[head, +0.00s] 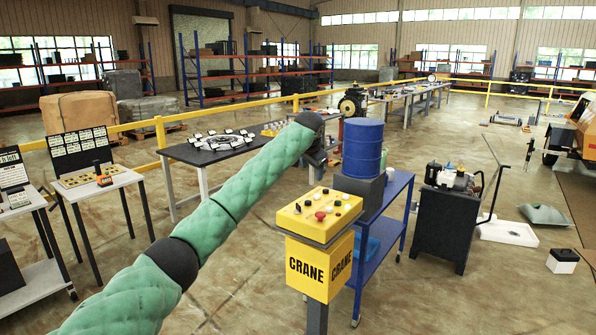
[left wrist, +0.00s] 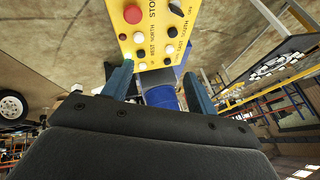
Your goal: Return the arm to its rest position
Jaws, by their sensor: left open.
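My left arm, in a green quilted sleeve, reaches from the lower left to the middle of the head view. My left gripper (head: 317,160) hangs at its end, dark and small, behind and above the yellow crane control box (head: 305,265). In the left wrist view my left gripper (left wrist: 160,75) shows two blue-grey fingers standing apart with nothing held between them. I cannot tell the exact gap, but no contact is evident. My right gripper is not in view.
A blue drum (head: 362,148) stands on a dark block on a blue cart (head: 392,215), just right of the gripper. Tables with small parts (head: 220,145) stand behind the arm.

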